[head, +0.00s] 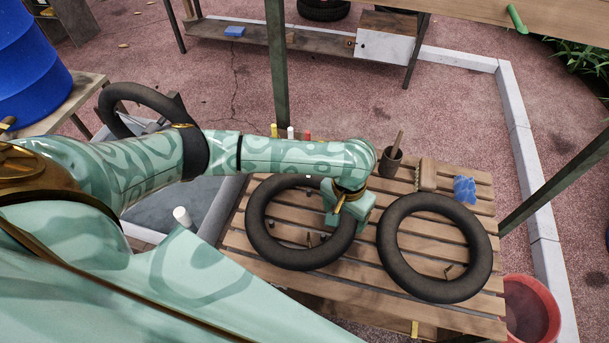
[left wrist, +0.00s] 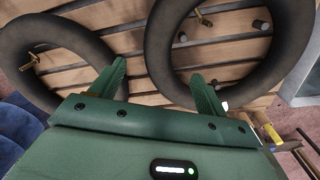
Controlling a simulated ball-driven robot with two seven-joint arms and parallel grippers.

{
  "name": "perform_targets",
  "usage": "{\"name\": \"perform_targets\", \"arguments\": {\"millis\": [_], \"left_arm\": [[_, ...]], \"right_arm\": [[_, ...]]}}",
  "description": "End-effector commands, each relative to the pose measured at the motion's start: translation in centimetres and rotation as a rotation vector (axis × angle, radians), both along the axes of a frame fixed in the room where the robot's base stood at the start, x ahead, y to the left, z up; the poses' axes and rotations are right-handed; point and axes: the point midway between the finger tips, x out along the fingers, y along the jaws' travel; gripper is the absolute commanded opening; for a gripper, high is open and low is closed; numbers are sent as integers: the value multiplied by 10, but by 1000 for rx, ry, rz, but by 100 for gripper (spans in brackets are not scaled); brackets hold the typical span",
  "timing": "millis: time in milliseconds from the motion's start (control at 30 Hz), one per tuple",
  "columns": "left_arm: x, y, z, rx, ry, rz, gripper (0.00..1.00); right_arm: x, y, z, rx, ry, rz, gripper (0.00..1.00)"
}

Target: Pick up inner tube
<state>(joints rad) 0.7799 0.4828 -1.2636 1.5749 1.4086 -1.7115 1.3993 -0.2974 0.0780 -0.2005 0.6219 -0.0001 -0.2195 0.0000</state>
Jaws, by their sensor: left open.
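Two black inner tubes lie flat on a slatted wooden table. The left tube (head: 258,235) and the right tube (head: 389,254) are side by side with a narrow gap. My left gripper (head: 346,222) points down at the right rim of the left tube and hides part of it. In the left wrist view my left gripper (left wrist: 158,70) has its fingers apart, with that tube's rim (left wrist: 163,50) showing between them. The other tube (left wrist: 40,30) shows at the left there. Contact cannot be told. My right gripper is not in view.
A dark cup with a handle (head: 391,163), a brush (head: 428,175) and a blue patch pile (head: 465,190) stand along the table's back. A red bucket (head: 530,310) is at the right. A third tube (head: 118,122) leans by the grey basin at the left.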

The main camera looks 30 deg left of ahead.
Motion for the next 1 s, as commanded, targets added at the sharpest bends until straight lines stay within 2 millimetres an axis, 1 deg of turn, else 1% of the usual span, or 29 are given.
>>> {"name": "perform_targets", "arguments": {"millis": [33,133,233,300,433,533,700,800,1000], "left_arm": [[-1,0,-21,1,6,2,75],[-1,-1,-44,2,5,1,75],[-1,-2,-62,1,4,0,75],[-1,-2,-69,1,3,2,75],[-1,-3,-74,1,1,0,75],[0,-4,-83,0,2,0,75],[0,-7,-114,1,3,0,75],[0,-7,-125,2,3,0,75],[0,-7,-124,1,0,0,75]], "right_arm": [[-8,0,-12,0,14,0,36],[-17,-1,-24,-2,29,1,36],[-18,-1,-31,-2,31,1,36],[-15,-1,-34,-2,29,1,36],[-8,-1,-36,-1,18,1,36],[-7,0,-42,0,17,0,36],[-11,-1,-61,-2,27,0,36],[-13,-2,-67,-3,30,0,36],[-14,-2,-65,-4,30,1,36]]}}
